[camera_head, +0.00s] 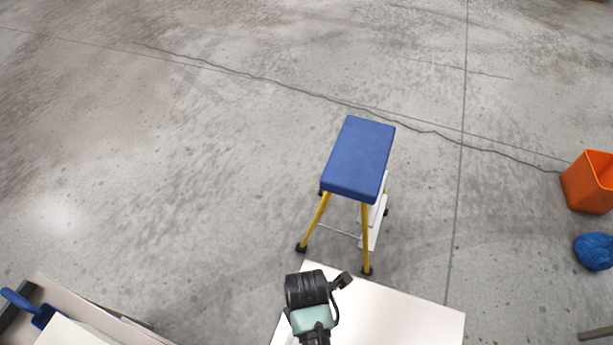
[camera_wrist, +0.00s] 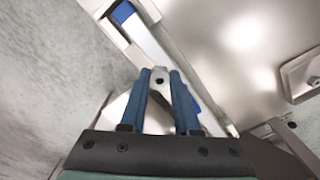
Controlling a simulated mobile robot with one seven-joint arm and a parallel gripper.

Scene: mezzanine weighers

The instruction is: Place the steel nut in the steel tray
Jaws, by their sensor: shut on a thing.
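My gripper (camera_wrist: 160,85) has two blue fingers and is shut on the steel nut (camera_wrist: 160,79). The nut is a small grey metal piece with a dark hole, held between the fingertips. A shallow metal shape with a raised rim, seemingly the steel tray (camera_wrist: 291,88), lies at the right edge of the wrist view, cut off by the frame. It is to the right of the gripper and apart from it. In the head view my fingers and the nut are hidden, and I see no tray there.
A pale tabletop (camera_head: 400,312) lies beside my arm. A blue-topped stool (camera_head: 358,158) with yellow legs stands beyond it. An orange bin (camera_head: 586,185) and a blue bundle (camera_head: 594,251) are at right. A blue scoop (camera_head: 42,315) is at lower left. Much floor is clear.

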